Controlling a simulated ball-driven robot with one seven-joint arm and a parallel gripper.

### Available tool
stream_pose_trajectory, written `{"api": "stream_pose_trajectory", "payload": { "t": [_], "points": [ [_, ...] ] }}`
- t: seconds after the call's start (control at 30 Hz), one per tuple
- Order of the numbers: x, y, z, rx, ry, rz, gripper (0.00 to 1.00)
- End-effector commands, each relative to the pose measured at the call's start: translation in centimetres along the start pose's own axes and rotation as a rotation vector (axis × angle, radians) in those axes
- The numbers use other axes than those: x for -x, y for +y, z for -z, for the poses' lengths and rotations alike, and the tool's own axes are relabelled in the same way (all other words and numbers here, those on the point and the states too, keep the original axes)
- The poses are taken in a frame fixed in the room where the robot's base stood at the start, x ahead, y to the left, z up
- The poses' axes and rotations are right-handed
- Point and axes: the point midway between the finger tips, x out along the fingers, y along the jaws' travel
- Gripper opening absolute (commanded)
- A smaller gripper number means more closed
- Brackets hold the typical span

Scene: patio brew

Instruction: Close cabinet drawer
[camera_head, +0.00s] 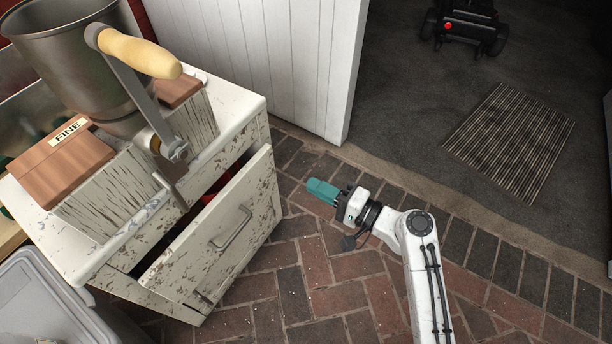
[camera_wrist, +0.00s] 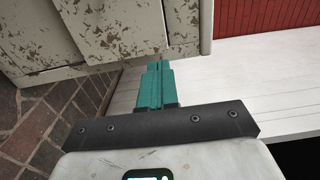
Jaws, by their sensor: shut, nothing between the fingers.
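The cabinet (camera_head: 258,133) is a worn white piece with chipped paint at the left in the head view. Its drawer (camera_head: 222,246) is pulled out, with a grey bar handle (camera_head: 231,229) on its front. Something red shows inside the drawer gap. My gripper (camera_head: 312,186) has teal fingers and is to the right of the drawer front, apart from it, above the brick floor. In the wrist view the teal fingers (camera_wrist: 155,82) are together and empty, pointing toward chipped white cabinet panels (camera_wrist: 112,32).
A grey lidded bin (camera_head: 40,300) is at lower left. A white panelled door (camera_head: 290,60) stands behind. Brick floor (camera_head: 345,300) right of the drawer is clear.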

Motion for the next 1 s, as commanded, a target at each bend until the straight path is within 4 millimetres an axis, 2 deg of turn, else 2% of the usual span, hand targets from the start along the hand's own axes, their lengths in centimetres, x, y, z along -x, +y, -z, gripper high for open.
{"api": "stream_pose_trajectory", "payload": {
  "t": [0.3, 0.5, 0.7, 1.0],
  "points": [
    [-6.3, 0.2, -0.1, 0.002, -0.004, 0.002, 0.0],
    [-9.8, 0.2, -0.1, 0.002, -0.003, 0.002, 0.0],
    [-11.8, 0.1, -0.1, 0.001, -0.001, 0.001, 0.0],
    [-12.3, 0.0, -0.1, 0.0, 0.0, 0.0, 0.0]
  ]
}}
